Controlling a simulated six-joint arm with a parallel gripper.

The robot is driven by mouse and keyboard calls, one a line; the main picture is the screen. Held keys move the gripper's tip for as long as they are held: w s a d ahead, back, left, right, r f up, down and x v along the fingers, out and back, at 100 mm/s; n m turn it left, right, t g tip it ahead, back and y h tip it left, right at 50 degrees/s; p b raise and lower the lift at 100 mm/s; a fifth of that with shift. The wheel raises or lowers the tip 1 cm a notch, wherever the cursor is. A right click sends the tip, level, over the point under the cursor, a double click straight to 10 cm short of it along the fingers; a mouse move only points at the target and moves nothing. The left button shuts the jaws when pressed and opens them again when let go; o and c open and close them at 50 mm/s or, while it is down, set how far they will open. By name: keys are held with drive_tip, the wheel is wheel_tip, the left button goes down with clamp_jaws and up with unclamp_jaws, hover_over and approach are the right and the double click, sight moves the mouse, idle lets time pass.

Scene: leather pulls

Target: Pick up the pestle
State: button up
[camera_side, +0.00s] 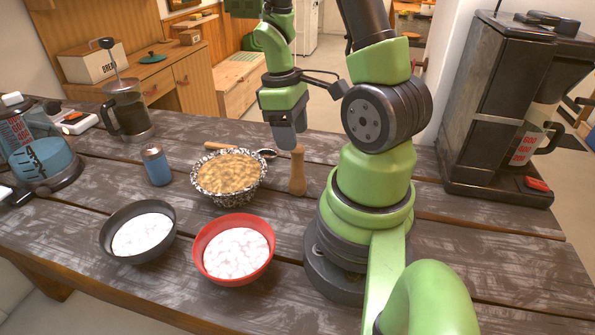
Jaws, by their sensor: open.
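The pestle (298,172) is a light-brown wooden piece standing upright on the dark plank table. It is right of the speckled bowl and left of my arm's base. My gripper (287,143) is above and slightly left of the pestle's top, with its fingers pointing down. The fingertips show close to the pestle's top in the picture, but whether they touch it cannot be told from this single view. The gripper is open and holds nothing that I can see. The gap between the fingers is hidden from this side.
A speckled bowl of brown food (229,198) stands left of the pestle. A red bowl (207,236) and a black bowl (107,240) stand in front. A blue can (156,165), a French press (130,115) and a coffee machine (497,110) are further out. A wooden-handled utensil (222,147) lies behind.

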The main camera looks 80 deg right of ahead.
sight(297, 152)
drive_tip(key=f, duration=0.2)
drive_tip(key=s+f, duration=0.1)
drive_tip(key=f, duration=0.2)
drive_tip(key=shift+s, duration=0.1)
drive_tip(key=shift+r, duration=0.1)
drive_tip(key=c, duration=1)
